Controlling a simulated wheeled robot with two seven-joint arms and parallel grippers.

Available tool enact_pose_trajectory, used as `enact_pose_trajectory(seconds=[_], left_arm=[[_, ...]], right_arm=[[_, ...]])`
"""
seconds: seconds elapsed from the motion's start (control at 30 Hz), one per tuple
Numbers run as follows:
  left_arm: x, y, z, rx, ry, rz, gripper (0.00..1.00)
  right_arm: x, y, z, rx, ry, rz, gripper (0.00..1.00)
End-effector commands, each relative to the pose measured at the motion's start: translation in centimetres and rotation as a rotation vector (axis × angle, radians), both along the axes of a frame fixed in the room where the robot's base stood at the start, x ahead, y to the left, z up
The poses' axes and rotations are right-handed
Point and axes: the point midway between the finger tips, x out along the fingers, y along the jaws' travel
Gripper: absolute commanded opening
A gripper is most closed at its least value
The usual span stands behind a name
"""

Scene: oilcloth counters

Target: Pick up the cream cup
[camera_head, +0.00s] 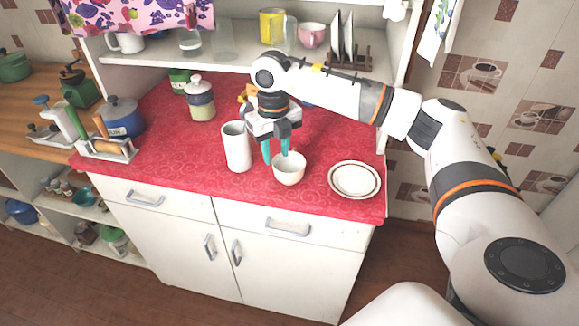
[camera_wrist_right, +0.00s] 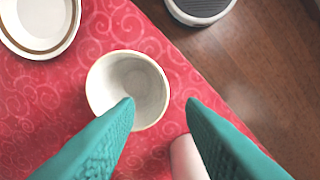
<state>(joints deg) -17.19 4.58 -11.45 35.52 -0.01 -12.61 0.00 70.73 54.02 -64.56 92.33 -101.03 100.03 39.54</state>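The cream cup (camera_head: 289,176) stands upright on the red oilcloth near the counter's front edge. In the right wrist view the cup (camera_wrist_right: 118,80) shows its empty inside from above. My right gripper (camera_head: 275,160) points down above and beside the cup, with its teal fingers apart and nothing held. In the right wrist view the right gripper (camera_wrist_right: 160,103) has one fingertip over the cup's opening and the other outside its rim. I cannot tell whether a finger touches the cup. My left gripper is not in view.
A tall white vase (camera_head: 237,148) stands close left of the gripper; a plate (camera_head: 354,180) lies right of the cup. A jar (camera_head: 200,100) and a blue pot (camera_head: 123,118) stand farther left. A shelf (camera_head: 240,61) with mugs is behind. Red oilcloth is clear at front left.

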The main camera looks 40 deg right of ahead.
Motion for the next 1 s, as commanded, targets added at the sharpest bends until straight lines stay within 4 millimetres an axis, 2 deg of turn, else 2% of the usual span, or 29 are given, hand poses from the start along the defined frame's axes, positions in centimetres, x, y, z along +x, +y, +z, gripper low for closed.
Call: enact_pose_trajectory(seconds=[0.17, 0.3, 0.43, 0.73, 0.93, 1.0], left_arm=[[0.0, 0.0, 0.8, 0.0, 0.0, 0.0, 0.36], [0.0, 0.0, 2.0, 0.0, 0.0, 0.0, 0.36], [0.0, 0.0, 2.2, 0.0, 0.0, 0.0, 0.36], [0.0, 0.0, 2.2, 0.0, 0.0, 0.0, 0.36], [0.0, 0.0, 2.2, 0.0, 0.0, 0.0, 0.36], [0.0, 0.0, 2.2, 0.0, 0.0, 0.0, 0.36]], right_arm=[[-0.1, 0.0, -1.2, 0.001, 0.003, 0.001, 0.36], [-0.3, -0.1, -3.2, 0.0, 0.004, 0.001, 0.36], [-0.2, -0.1, -5.0, 0.002, 0.001, 0.001, 0.36], [-0.2, 0.0, -5.7, 0.003, -0.001, 0.001, 0.36], [-0.2, 0.0, -5.7, 0.003, -0.001, 0.001, 0.03], [-0.2, 0.0, -5.7, 0.003, -0.001, 0.002, 0.0]])
